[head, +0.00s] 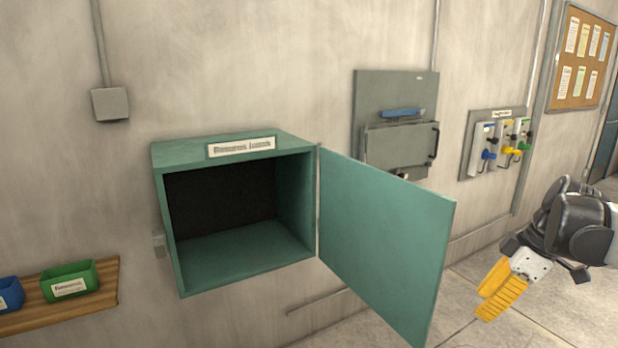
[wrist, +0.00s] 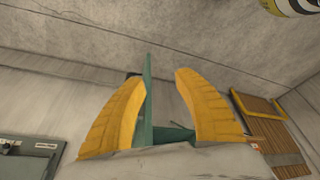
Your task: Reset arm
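My gripper (head: 481,306) is at the right of the head view, its yellow fingers pointing down and left. It is to the right of the cabinet's green door (head: 385,245), apart from it. In the wrist view the two yellow fingers of my gripper (wrist: 161,75) stand apart with nothing held between them. The door shows there as a thin green strip (wrist: 149,105) behind the gap. The green wall cabinet (head: 230,256) is open, its door swung out to the right. Its visible inside looks empty.
A grey wall panel (head: 370,90) with a blue bar hangs behind the door. A board with coloured-handled devices (head: 481,172) is to its right. Green (head: 70,280) and blue (head: 9,295) bins sit on a wooden shelf at lower left. Floor around my gripper looks clear.

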